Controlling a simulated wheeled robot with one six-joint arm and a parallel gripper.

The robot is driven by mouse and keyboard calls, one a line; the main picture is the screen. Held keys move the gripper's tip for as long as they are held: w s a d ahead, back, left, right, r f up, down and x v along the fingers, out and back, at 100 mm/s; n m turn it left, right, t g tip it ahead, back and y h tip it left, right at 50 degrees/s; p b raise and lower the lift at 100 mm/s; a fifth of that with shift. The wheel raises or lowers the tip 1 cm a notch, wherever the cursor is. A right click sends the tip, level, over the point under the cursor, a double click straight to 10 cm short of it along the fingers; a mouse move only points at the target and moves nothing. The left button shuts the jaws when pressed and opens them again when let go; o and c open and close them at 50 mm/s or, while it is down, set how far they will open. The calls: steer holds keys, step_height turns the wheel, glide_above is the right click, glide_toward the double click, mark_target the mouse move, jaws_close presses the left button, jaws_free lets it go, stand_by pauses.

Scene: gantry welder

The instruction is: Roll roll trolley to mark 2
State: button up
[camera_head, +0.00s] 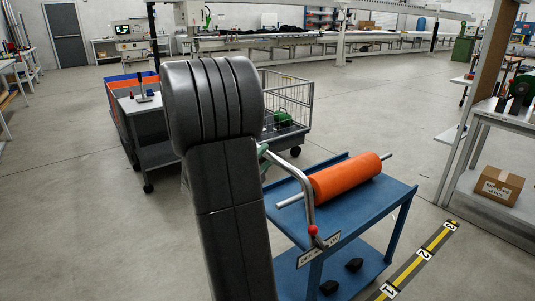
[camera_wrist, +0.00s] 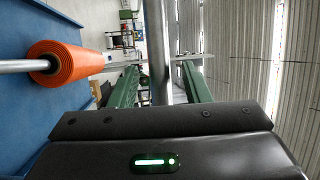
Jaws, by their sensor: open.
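The roll trolley (camera_head: 365,207) is a blue two-shelf cart at the lower middle of the head view. An orange roll (camera_head: 346,177) on a grey rod lies across its top; the roll also shows in the wrist view (camera_wrist: 66,62). The trolley's bent grey handle (camera_head: 307,200) has a red ball low on it. My gripper (camera_wrist: 160,72) is open, its green fingers on either side of a grey tube that looks like the handle. Contact cannot be told. Mark 2 (camera_head: 424,254) is on a yellow-black floor strip right of the trolley, between marks 1 and 3.
My arm hides part of the floor left of the trolley. A wire cage cart (camera_head: 290,100) and a grey cart (camera_head: 150,130) with bins stand behind left. A workbench (camera_head: 508,122) with a cardboard box (camera_head: 498,186) stands on the right. Floor between trolley and workbench is clear.

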steer(key=shift+x, duration=1.35)
jaws_close()
steer(key=shift+w+d, duration=0.1)
steer(key=shift+d, duration=0.05)
steer(key=w+d+b, duration=0.3)
steer(key=w+d, duration=0.8)
steer(key=d, duration=0.5)
steer(key=w+d+b, duration=0.4)
steer(key=w+d, duration=0.8)
steer(key=d, duration=0.4)
steer(key=shift+w, duration=0.15)
